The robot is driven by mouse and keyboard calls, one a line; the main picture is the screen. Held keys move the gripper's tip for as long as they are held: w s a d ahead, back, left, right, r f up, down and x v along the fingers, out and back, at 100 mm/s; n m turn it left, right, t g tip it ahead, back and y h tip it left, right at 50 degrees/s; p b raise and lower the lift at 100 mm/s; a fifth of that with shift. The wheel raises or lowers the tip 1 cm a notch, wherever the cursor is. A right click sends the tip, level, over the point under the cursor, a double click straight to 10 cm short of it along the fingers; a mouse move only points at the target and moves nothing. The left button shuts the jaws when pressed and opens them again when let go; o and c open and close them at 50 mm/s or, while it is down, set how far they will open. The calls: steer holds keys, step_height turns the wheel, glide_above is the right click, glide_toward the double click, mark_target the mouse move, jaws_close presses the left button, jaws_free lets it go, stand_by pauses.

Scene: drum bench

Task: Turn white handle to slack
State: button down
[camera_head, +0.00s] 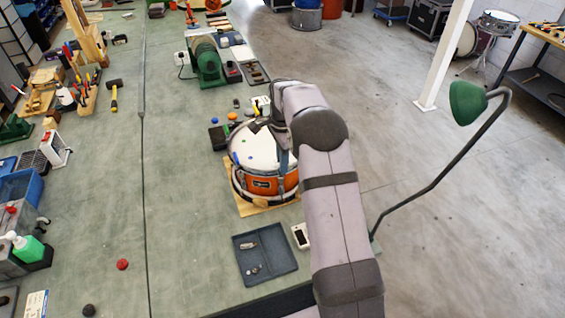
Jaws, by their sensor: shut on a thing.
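An orange snare drum (262,186) with a white head (252,150) and metal hoops stands on a wooden board (255,208) on the green bench. My arm reaches over the bench from the lower right. My gripper (272,133) is at the far right rim of the drum, its dark parts overlapping the edge of the head. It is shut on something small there. The white handle cannot be made out; my gripper and forearm cover that side of the drum, so its angle is hidden.
A dark tray (265,255) with small metal parts and a white device (300,236) lie in front of the drum. A green machine (207,62) stands behind it. A green lamp (467,103) arches at the right.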

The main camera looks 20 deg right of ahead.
steer(key=n, duration=0.4)
steer(key=shift+r+n, duration=0.1)
steer(key=shift+n, duration=0.3)
steer(key=n, duration=0.4)
steer(key=shift+n, duration=0.3)
steer(key=n, duration=1.2)
steer(key=shift+n, duration=0.3)
steer(key=n, duration=0.3)
steer(key=shift+n, duration=0.3)
steer(key=n, duration=0.4)
steer(key=shift+n, duration=2.3)
